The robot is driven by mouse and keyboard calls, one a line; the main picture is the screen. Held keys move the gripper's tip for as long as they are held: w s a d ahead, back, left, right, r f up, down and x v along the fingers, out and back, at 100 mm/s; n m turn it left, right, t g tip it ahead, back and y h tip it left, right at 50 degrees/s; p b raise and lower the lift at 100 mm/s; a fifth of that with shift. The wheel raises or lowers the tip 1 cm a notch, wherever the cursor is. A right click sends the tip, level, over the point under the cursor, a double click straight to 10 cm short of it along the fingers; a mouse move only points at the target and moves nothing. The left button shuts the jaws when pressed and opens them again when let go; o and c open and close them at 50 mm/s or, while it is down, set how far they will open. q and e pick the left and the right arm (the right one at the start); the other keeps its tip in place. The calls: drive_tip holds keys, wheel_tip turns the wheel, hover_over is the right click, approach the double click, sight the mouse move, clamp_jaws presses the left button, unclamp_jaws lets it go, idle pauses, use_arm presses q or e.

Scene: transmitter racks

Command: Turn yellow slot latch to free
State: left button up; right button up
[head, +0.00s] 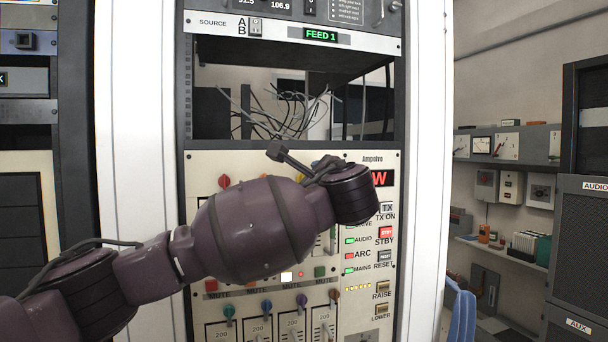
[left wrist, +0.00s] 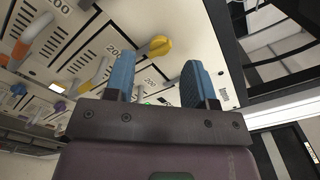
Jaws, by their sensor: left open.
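The yellow latch (left wrist: 158,46) shows in the left wrist view as a rounded yellow handle on a pale panel marked "200". My left gripper (left wrist: 157,75) is open, with its two blue fingers apart and nothing held between them. The latch appears just past the fingertips, in line with the gap and nearer the left finger; I cannot tell the exact distance. In the head view my left arm crosses the cream rack panel (head: 370,240) and hides much of it, and the fingers are not visible there. My right gripper is in neither view.
An orange handle (left wrist: 20,48) and other coloured knobs sit beside the yellow latch. In the head view, an open rack bay (head: 230,125) with loose wires lies above the panel. A white rack post (head: 428,120) stands to its right. A blue cloth (head: 462,312) hangs at lower right.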

use_arm(q)
drive_tip(key=shift+p+x, duration=0.45)
drive_tip(key=shift+x, duration=1.4)
drive_tip(key=c, duration=0.9)
